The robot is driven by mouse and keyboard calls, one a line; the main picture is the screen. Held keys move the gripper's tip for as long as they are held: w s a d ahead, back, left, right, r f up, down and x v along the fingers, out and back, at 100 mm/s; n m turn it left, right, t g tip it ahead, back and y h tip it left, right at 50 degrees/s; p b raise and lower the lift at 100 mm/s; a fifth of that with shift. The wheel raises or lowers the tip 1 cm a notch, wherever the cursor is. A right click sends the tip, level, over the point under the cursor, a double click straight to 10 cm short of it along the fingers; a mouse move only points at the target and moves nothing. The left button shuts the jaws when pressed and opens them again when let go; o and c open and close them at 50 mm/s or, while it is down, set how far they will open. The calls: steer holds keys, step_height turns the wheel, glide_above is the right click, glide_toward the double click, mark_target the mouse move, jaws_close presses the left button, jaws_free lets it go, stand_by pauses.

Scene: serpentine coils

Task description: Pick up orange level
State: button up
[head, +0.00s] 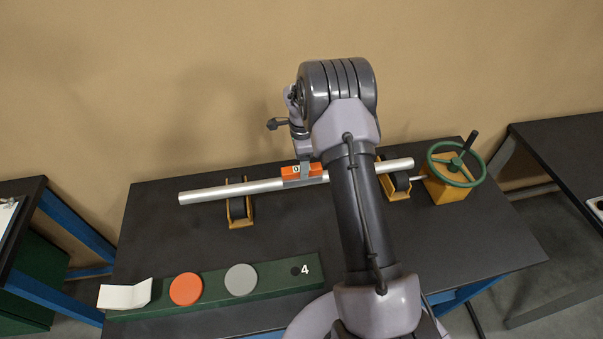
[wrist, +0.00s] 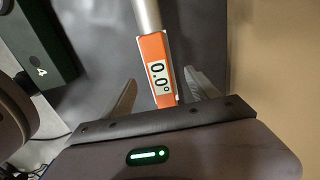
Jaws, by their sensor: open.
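The orange level (head: 290,172) sits on top of a long silver pipe (head: 215,193) in the head view, partly hidden by my gripper. In the wrist view the level (wrist: 149,44) shows its display reading 0.0°. My gripper (head: 305,170) is at the level from above. In the wrist view its two fingers (wrist: 162,90) are open, one on each side of the level, with visible gaps. I cannot tell how far down the fingers reach beside it.
The pipe rests on yellow roller stands (head: 239,205) on a dark table (head: 460,240). A yellow box with a green handwheel (head: 456,165) stands at the right. A green board (head: 215,291) with orange and grey discs and a white paper lies in front.

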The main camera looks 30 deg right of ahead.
step_height(320, 180, down, 5)
steer(key=shift+d+r, duration=0.15)
steer(key=shift+r, duration=0.1)
steer(key=c, duration=0.4)
jaws_close()
